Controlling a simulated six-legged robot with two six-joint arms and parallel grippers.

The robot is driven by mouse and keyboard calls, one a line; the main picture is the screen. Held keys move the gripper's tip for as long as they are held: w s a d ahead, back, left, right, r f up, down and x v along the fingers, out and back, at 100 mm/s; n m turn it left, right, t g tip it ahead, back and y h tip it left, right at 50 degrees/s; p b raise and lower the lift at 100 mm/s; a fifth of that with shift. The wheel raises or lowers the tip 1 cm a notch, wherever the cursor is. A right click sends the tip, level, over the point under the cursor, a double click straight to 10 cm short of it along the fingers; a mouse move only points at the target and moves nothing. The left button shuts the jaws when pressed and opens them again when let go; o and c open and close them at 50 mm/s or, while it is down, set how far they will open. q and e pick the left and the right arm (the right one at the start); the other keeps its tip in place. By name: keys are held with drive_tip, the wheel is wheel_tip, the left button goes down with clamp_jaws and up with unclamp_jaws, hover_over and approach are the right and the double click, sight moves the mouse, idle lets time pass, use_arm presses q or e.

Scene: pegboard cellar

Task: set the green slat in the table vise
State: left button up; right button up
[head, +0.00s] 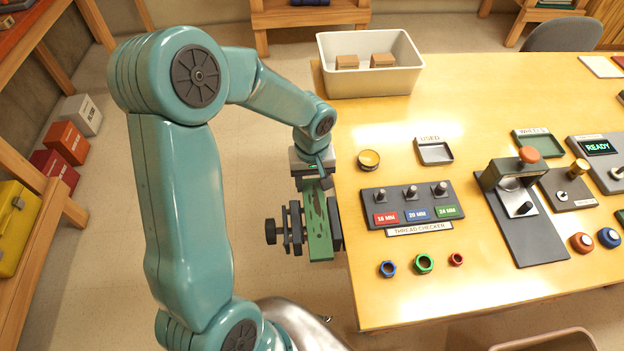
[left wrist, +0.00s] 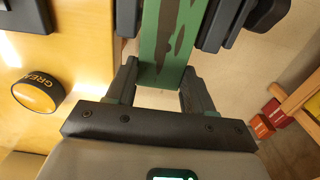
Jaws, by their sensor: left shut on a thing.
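The green slat (head: 318,225), streaked with brown, hangs at the table's left edge in the head view. My left gripper (head: 314,184) is shut on its upper end. The dark table vise (head: 295,228) is at the table's left edge, with its round screw knob (head: 270,231) pointing left. The slat's lower part lies between the vise jaws. In the left wrist view, the slat (left wrist: 163,45) runs away from my fingers (left wrist: 160,92) between the two dark jaws (left wrist: 222,24). I cannot tell whether the jaws press on it. My right gripper is out of view.
A thread checker (head: 412,207) with several nuts in front stands right of the vise. A round yellow-topped tin (head: 369,160) is near the left edge; it also shows in the left wrist view (left wrist: 38,93). A white bin (head: 330,80) is at the back. The floor left of the vise is clear.

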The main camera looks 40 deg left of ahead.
use_arm(q)
drive_tip(key=shift+s+f, duration=0.1)
drive_tip(key=shift+f, duration=0.15)
drive_tip(key=o, duration=1.1)
drive_tip(key=shift+r, duration=0.1)
drive_tip(key=shift+r, duration=0.2)
wheel_tip(320, 180, up, 13)
drive_tip(key=shift+f+p, duration=0.15)
drive_tip(key=shift+p, duration=0.6)
